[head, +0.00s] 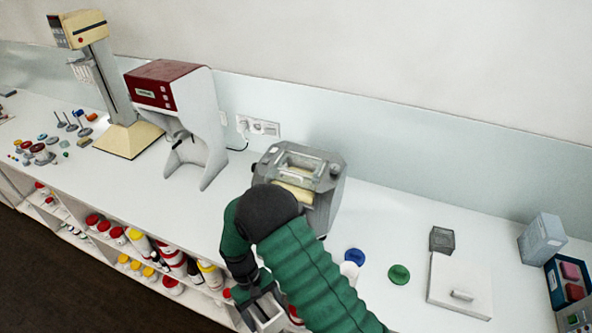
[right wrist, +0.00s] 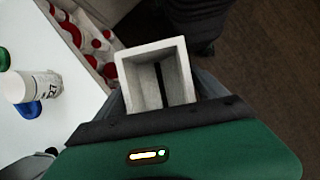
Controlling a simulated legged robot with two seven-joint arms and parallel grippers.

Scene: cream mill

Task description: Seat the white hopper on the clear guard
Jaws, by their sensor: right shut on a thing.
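The white hopper (right wrist: 180,46) is an open, square-mouthed box. My right gripper (head: 262,300) is shut on it, and the right wrist view looks into its empty inside with a dark slot. In the head view the hopper (head: 270,319) shows low in the picture, near the counter's front edge. The grey mill (head: 330,205) stands behind my right arm, with cream rollers. The clear guard (head: 308,166) appears to be the see-through cover on its top. My arm hides the mill's lower front. My left gripper is not in view.
A red-topped machine (head: 170,85) and a cream stand mixer (head: 125,138) stand to the left. Shelves of bottles (head: 172,257) run below the counter.

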